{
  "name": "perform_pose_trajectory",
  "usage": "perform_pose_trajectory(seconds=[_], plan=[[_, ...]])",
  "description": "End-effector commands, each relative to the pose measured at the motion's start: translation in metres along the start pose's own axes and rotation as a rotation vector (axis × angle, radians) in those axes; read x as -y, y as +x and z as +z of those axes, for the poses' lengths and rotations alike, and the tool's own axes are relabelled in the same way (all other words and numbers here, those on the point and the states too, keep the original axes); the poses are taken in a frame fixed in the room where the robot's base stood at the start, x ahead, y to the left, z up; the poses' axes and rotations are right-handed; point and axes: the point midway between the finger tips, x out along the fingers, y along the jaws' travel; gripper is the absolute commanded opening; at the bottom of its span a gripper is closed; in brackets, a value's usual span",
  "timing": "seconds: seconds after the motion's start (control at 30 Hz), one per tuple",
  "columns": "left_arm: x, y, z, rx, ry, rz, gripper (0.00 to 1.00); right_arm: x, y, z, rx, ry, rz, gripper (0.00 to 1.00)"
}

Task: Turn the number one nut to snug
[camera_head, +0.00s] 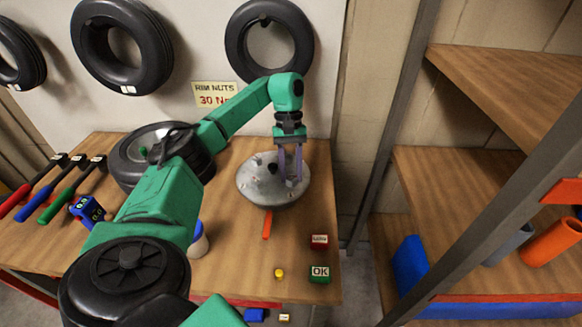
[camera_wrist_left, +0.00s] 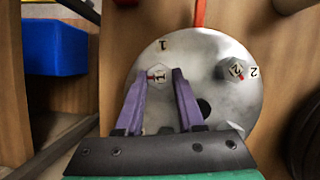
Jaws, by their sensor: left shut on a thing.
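A round grey metal rim (camera_head: 258,190) lies on the wooden bench, and it fills the middle of the left wrist view (camera_wrist_left: 215,65). The number one nut (camera_wrist_left: 157,74), a pale hex nut with a red mark, sits near the printed 1. The number two nut (camera_wrist_left: 235,70) sits near the printed 2. My left gripper (camera_head: 290,180) reaches down onto the right side of the rim. In the left wrist view its purple fingers (camera_wrist_left: 157,76) stand on either side of the number one nut, shut on it. My right gripper is not in view.
A tyre (camera_head: 140,165) lies left of the rim. Several coloured-handled tools (camera_head: 55,190) lie at the bench's left. A red block (camera_head: 319,241), a green OK block (camera_head: 319,274) and a yellow piece (camera_head: 280,273) are front right.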

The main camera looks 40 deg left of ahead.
Motion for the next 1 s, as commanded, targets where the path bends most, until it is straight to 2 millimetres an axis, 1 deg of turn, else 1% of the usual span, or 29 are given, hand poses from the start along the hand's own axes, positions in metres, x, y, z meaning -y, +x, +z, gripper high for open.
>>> perform_pose_trajectory(seconds=[0.1,0.13,0.17,0.2,0.47,0.57,0.67,0.7,0.73,0.83,0.9,1.0], plan=[[0.000,0.000,0.000,-0.001,0.002,0.001,0.00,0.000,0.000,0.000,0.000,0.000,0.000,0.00],[0.000,0.000,0.000,-0.001,0.002,0.001,0.41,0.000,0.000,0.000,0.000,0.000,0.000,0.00],[0.000,0.000,0.000,-0.001,0.002,0.001,0.53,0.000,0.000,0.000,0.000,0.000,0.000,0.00],[0.000,0.000,0.000,-0.001,0.002,0.001,0.68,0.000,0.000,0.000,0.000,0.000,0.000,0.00],[0.000,0.000,0.000,0.000,0.001,0.001,0.68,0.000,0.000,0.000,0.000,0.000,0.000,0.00],[-0.001,-0.005,0.000,-0.002,0.000,0.003,0.68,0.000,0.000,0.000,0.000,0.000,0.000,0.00],[-0.002,-0.021,0.000,-0.003,0.002,0.005,0.68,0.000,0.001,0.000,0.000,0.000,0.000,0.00],[-0.001,-0.031,0.000,-0.004,0.001,0.006,0.68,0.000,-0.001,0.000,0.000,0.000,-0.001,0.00],[-0.001,-0.043,0.002,-0.003,-0.001,0.004,0.68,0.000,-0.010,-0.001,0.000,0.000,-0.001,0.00],[-0.001,-0.064,0.003,-0.003,0.000,0.003,0.68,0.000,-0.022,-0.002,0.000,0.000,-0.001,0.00],[-0.001,-0.073,0.002,-0.002,0.000,0.002,0.68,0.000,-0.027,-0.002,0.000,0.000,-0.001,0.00],[-0.001,-0.077,0.001,-0.001,0.001,0.002,0.68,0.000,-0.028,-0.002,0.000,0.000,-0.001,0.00]])
